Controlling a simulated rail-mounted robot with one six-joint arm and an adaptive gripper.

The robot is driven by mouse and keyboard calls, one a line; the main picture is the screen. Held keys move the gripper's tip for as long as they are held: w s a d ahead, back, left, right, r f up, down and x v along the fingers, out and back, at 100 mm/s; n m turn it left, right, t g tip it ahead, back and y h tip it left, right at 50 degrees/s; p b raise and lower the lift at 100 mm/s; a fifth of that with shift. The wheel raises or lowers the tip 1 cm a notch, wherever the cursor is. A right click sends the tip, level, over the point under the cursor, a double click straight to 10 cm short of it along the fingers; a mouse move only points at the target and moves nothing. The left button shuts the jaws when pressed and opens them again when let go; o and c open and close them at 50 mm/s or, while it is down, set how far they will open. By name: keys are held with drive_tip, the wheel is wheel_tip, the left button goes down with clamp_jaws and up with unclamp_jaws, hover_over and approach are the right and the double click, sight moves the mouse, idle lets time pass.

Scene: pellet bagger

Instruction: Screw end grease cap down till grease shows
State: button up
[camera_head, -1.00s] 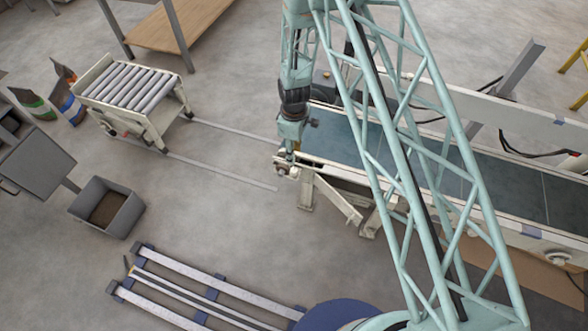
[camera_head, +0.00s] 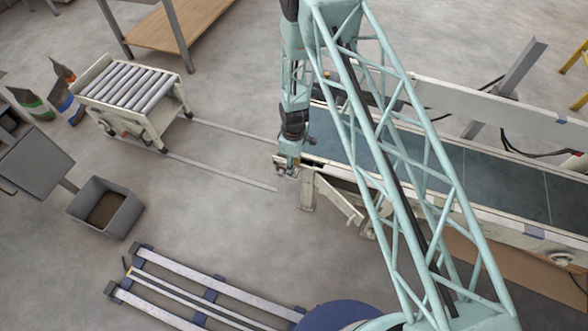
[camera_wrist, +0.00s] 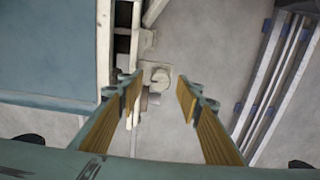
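The conveyor's near-left end (camera_head: 281,161) has a pale bearing housing (camera_wrist: 157,73) with a round face, seen in the wrist view just beyond my fingertips. A small brownish-grey cylindrical fitting (camera_wrist: 153,99) shows below it, close to my left finger; I cannot tell for sure that it is the grease cap. My gripper (camera_wrist: 160,90) is open, its two yellow-padded fingers apart with nothing gripped between them. In the head view my gripper (camera_head: 287,167) is small, at the conveyor's end corner. No grease can be made out.
The blue conveyor belt (camera_wrist: 50,50) and its pale frame lie close on the left in the wrist view. A roller cart (camera_head: 130,87), grey bin (camera_head: 106,207) and blue-and-metal rail rack (camera_head: 190,285) stand on the floor. Open floor lies between them.

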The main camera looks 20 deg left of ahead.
drive_tip(key=shift+f, duration=0.7)
drive_tip(key=c, duration=0.9)
